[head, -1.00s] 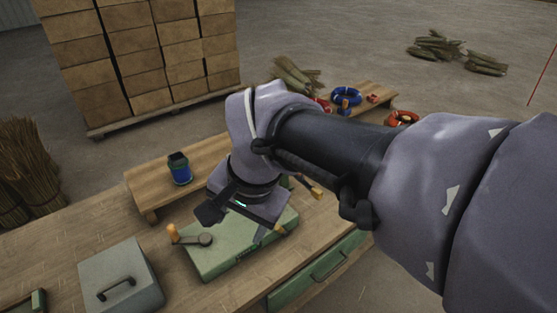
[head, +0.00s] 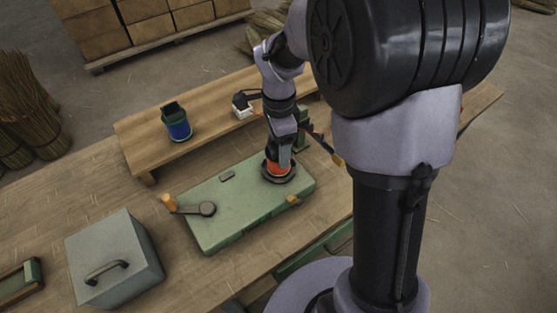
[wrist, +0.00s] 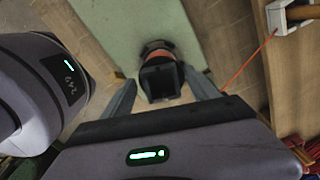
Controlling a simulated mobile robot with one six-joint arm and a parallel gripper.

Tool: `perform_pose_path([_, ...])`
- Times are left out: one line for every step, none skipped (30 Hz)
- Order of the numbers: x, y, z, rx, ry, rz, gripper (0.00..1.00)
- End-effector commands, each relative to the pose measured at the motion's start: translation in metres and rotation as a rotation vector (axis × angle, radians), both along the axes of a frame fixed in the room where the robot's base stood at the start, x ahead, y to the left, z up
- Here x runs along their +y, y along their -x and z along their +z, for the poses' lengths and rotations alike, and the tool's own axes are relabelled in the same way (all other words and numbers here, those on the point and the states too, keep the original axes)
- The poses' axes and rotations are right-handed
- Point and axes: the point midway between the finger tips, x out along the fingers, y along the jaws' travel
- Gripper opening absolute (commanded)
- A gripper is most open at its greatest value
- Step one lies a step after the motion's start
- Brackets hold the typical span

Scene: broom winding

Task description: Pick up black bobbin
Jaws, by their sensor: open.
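A black bobbin (head: 279,178) with an orange winding stands upright at the right end of the green winder box (head: 222,217). In the wrist view the bobbin's black square top (wrist: 160,82) is in the middle, with the orange band just beyond it. My gripper (wrist: 161,90) is open, its two fingers left and right of the bobbin top. I cannot tell whether they touch it. In the head view my gripper (head: 281,152) points down just above the bobbin and partly hides it.
A blue-wound bobbin (head: 178,125) with a black top stands on the raised wooden shelf (head: 205,115). An orange cord (wrist: 250,62) runs from a white block (wrist: 292,12) toward the bobbin. A crank (head: 208,209) and a grey box (head: 112,252) are to the left.

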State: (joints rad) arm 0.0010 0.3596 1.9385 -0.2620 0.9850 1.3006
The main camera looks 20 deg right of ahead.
Motion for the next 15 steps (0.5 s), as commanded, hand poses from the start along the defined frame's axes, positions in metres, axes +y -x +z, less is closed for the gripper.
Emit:
perform_pose_path([0.0,0.0,-0.016,0.002,0.0,0.001,0.69])
perform_pose_path([0.0,0.0,-0.022,0.003,0.0,0.001,0.69])
perform_pose_path([0.0,0.0,-0.028,0.002,0.0,0.001,0.69])
perform_pose_path([0.0,0.0,-0.032,0.001,0.001,0.001,0.69])
perform_pose_path([0.0,0.0,-0.034,0.001,0.0,0.001,0.69])
perform_pose_path([0.0,0.0,-0.036,0.001,0.0,0.0,0.69])
perform_pose_path([0.0,0.0,-0.036,0.0,0.0,0.0,0.69])
perform_pose_path([0.0,0.0,-0.036,0.0,0.0,0.0,0.69])
perform_pose_path([0.0,0.0,-0.035,0.0,0.0,0.0,0.69])
perform_pose_path([0.0,0.0,-0.035,0.0,0.0,0.0,0.69])
perform_pose_path([0.0,0.0,-0.034,0.0,0.0,0.0,0.69])
perform_pose_path([0.0,0.0,-0.034,0.0,0.0,0.0,0.69])
perform_pose_path([0.0,0.0,-0.034,0.0,0.0,0.001,0.63])
perform_pose_path([0.0,0.0,-0.034,0.0,0.0,0.001,0.57])
perform_pose_path([0.0,0.0,-0.034,0.0,0.0,0.001,0.49])
